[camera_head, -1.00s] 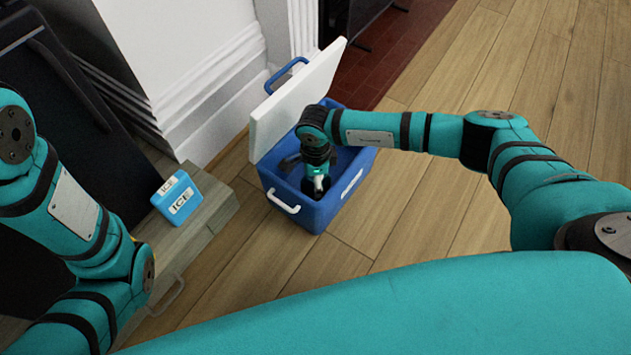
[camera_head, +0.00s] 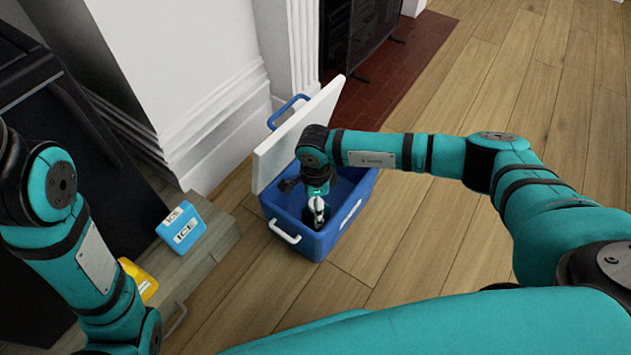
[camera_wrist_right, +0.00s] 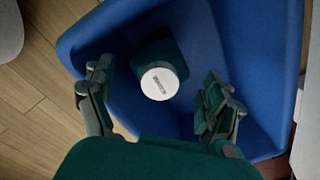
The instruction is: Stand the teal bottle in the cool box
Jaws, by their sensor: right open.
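The blue cool box (camera_head: 325,243) stands on the wood floor with its white lid (camera_head: 292,138) raised. My right gripper (camera_head: 317,212) points down into the box. The right wrist view shows the teal bottle (camera_wrist_right: 158,50) inside the box, its white cap (camera_wrist_right: 160,82) facing the camera; it looks upright. My right gripper (camera_wrist_right: 155,100) is open, with one finger on each side of the cap and visible gaps to it. In the head view the bottle is not clearly visible behind the gripper. My left arm shows at the left, but its gripper is out of view.
A yellow object (camera_head: 138,280) is partly hidden by my left arm. A white wall (camera_head: 200,80) stands behind; open floor (camera_head: 420,240) lies to the right.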

